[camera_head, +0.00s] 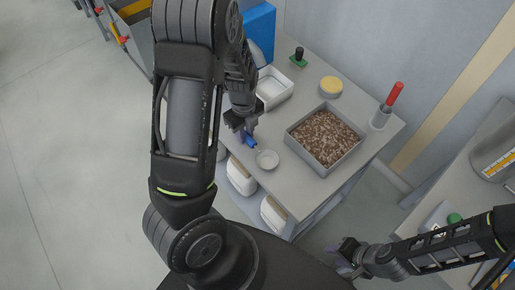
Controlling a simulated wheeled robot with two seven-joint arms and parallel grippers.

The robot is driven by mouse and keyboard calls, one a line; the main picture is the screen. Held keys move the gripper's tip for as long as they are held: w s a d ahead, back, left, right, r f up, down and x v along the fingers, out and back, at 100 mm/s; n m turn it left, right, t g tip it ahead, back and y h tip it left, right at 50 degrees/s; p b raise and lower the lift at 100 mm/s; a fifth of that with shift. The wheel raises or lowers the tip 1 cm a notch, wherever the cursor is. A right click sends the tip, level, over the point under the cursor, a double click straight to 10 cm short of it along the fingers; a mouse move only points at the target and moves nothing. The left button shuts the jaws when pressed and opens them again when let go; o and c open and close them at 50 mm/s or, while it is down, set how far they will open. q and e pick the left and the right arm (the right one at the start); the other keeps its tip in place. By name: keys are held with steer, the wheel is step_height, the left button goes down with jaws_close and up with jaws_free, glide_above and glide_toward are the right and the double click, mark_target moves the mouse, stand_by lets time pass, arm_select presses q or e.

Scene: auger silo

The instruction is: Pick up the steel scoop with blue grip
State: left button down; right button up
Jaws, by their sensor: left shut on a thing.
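The steel scoop has a blue grip (250,140) and a pale round bowl (267,159), seen at the left front part of the grey table. My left gripper (244,130) is shut on the scoop at its blue grip. The gripper hides part of the grip, and I cannot tell whether the bowl touches the table. My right gripper (347,260) is low at the front, apart from the table, and its jaw opening is not clear.
A grey tray of brown pellets (325,137) stands right of the scoop. Behind are a white tray (273,88), a yellow-topped round container (331,87), a green-based item (298,58) and a red-handled tool in a holder (385,108). Another table (460,185) is at right.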

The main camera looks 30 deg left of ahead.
stand_by(0.3)
arm_select(q)
step_height(320, 180, up, 10)
stand_by(0.6)
stand_by(0.6)
steer(key=w+d+r+n, duration=0.3)
steer(key=w+d+n, duration=0.2)
steer(key=n, duration=0.5)
steer(key=w+d+r+n, duration=0.3)
steer(key=w+d+n, duration=0.3)
steer(key=d+n, duration=0.3)
steer(key=shift+w+d+r+n, duration=0.2)
steer(key=shift+w+r+n, duration=0.1)
steer(key=shift+n, duration=0.8)
steer(key=shift+d, duration=0.1)
